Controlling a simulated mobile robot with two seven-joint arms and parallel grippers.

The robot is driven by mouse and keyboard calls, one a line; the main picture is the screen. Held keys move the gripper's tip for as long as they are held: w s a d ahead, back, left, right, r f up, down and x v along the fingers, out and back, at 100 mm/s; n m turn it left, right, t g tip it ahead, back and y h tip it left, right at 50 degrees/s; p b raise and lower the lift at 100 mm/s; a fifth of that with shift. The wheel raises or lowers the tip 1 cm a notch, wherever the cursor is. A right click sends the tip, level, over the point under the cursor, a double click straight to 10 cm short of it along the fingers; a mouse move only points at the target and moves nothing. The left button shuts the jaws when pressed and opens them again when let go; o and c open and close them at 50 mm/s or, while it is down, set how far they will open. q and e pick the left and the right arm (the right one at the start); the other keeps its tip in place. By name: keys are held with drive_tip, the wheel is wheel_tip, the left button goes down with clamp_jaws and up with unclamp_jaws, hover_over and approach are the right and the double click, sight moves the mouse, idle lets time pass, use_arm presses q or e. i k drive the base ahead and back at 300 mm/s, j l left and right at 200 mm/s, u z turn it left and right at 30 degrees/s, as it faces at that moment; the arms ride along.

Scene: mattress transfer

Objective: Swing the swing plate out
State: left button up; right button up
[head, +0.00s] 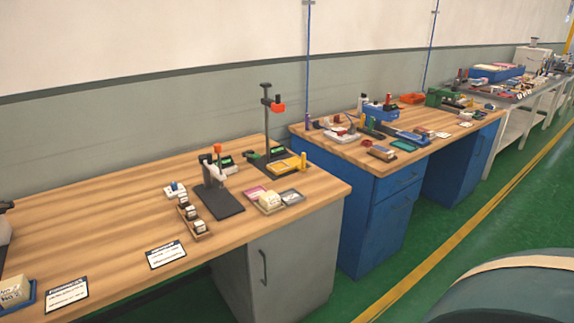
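I cannot make out for certain which part is the swing plate. On the near wooden table (110,207) a small stand (218,192) has a dark flat base, a light upright piece and an orange top. Behind it to the right, a taller dark post stand (266,120) carries a red-orange head. A yellow plate-like piece (285,165) lies at the foot of that post, beside a small device with a green display (277,153). Neither of my grippers can be seen.
A wooden tray with small dark-and-white items (194,218) sits before the small stand. White label cards (166,254) lie near the front edge. A blue-sided bench (380,215) with many parts stands to the right. The near table's left middle is clear.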

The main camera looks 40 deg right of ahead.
sight(281, 167)
drive_tip(key=i+l, duration=0.1)
drive_tip(key=l, duration=0.35)
drive_tip(key=i+l+u, duration=0.15)
drive_tip(key=l, duration=0.35)
drive_tip(key=i+l, duration=0.1)
drive_tip(key=l, duration=0.4)
drive_tip(key=i+l+u, duration=0.15)
drive_tip(key=l, duration=0.3)
drive_tip(key=k, duration=0.05)
